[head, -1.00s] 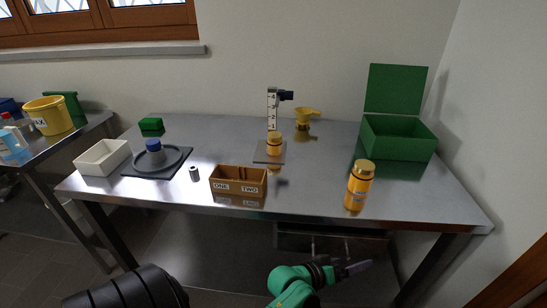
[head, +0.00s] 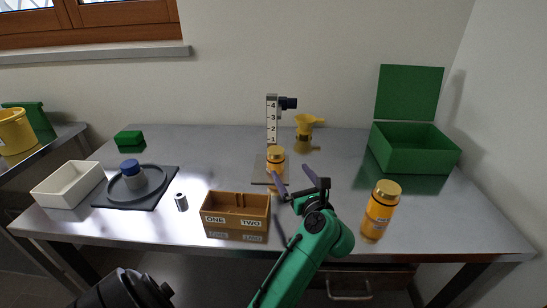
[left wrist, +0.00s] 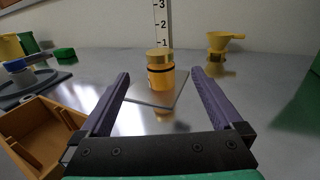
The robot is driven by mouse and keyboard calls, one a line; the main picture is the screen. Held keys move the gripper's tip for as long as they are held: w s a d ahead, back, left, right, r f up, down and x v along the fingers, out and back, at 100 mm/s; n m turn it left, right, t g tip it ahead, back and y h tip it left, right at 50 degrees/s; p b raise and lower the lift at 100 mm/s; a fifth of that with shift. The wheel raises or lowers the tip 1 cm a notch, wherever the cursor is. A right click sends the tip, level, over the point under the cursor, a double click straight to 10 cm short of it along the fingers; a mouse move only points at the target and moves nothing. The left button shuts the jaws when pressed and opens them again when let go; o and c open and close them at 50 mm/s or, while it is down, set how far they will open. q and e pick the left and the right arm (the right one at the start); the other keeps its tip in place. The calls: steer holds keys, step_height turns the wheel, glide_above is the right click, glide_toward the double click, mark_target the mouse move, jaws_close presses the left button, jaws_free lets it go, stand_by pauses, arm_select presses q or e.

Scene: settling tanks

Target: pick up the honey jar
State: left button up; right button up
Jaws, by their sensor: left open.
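A small orange jar with a gold lid (head: 275,161) stands upright on a thin plate (head: 259,172) by a numbered post; it also shows in the left wrist view (left wrist: 160,78). A taller orange jar with a gold lid (head: 379,212) stands near the table's front right edge. I cannot read either label, so I cannot tell which is honey. My left gripper (head: 290,169) is open and empty on the near side of the small jar. In the left wrist view, the jar appears between its purple fingers (left wrist: 159,73), beyond the tips. My right gripper is not visible.
A brown box marked ONE and TWO (head: 236,207) stands left of my left arm. The numbered post (head: 272,120) rises behind the small jar, with a yellow funnel (head: 308,126) to its right. A green open box (head: 413,148) is at the back right.

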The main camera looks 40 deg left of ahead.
mark_target(278, 155)
arm_select(q)
steer(key=x, duration=0.3)
steer(key=p+x, duration=0.1)
steer(key=shift+a+r, duration=0.15)
steer(key=shift+r, duration=0.2)
steer(key=x, duration=0.2)
steer(key=p+x, duration=0.1)
steer(key=x, duration=0.4)
steer(key=shift+f+p, duration=0.35)
steer(key=shift+f, duration=0.05)
steer(key=shift+w+a+f, duration=0.1)
steer(key=shift+a+f, duration=0.05)
steer(key=shift+f, duration=0.05)
steer(key=shift+r, duration=0.1)
steer(key=c, duration=1.2)
jaws_close()
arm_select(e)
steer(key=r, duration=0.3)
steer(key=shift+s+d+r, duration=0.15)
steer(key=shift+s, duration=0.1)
